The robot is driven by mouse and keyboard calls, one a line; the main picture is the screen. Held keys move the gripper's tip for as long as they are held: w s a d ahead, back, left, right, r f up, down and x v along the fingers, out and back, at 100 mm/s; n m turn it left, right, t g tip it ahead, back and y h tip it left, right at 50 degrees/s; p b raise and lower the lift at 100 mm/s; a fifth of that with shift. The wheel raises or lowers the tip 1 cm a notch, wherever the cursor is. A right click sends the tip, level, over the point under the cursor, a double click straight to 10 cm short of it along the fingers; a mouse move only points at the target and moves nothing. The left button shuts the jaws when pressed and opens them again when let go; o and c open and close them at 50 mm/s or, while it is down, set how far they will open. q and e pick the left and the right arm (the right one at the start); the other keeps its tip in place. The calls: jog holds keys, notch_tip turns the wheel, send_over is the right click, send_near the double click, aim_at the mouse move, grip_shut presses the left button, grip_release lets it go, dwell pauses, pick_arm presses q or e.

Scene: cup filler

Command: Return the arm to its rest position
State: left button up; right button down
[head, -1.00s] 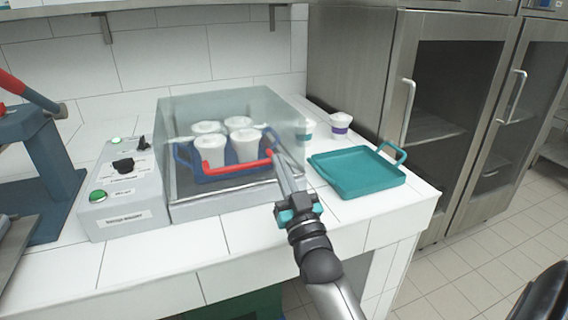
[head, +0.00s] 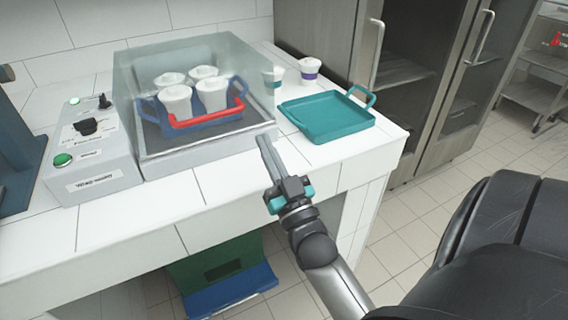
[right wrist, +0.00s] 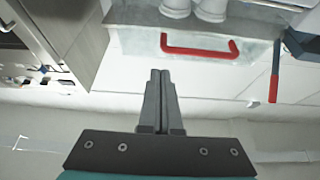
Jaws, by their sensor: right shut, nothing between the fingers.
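My right gripper (head: 264,140) is shut and empty, in front of the machine's right front corner near the counter's front edge. In the right wrist view its fingers (right wrist: 160,78) are pressed together with nothing between them. The red handle also shows in the right wrist view (right wrist: 200,53), apart from the fingers. My left gripper is out of view.
A teal tray (head: 325,132) lies on the counter (head: 225,192) to the right. Two small cups (head: 309,74) stand behind it. The control box (head: 95,165) is at the left. A green and blue crate (head: 220,265) is below. Floor (head: 412,212) is clear at right.

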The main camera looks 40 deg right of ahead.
jog(key=v, duration=0.7)
jog(key=shift+s+f, duration=0.3)
jog(key=shift+s, duration=0.05)
jog(key=shift+d, duration=0.15)
jog(key=w+a+f+g+y, duration=0.1)
jog(key=f, duration=0.4)
jog(key=w+a+f+g+y, duration=0.1)
jog(key=f, duration=0.4)
jog(key=w+a+f+n+g+y, duration=0.1)
jog(key=f+g, duration=0.1)
jog(key=f, duration=0.3)
jog(key=shift+a+f, duration=0.15)
jog(key=shift+f, duration=0.25)
jog(key=s+a+f+n+g+y, duration=0.1)
jog(key=s+a+f+g, duration=0.15)
jog(key=f, duration=0.55)
jog(key=s+a+f+n+g+y, duration=0.1)
jog(key=a+f+g+y, duration=0.15)
jog(key=f, duration=0.65)
jog(key=s+d+f+n+g, duration=0.2)
jog(key=s+f+g, duration=0.9)
jog(key=s+f, duration=0.8)
jog(key=s+h, duration=0.1)
jog(key=s, duration=0.3)
jog(key=shift+d+f+n, duration=0.2)
jog(key=shift+f+n, duration=0.1)
jog(key=shift+f, duration=0.05)
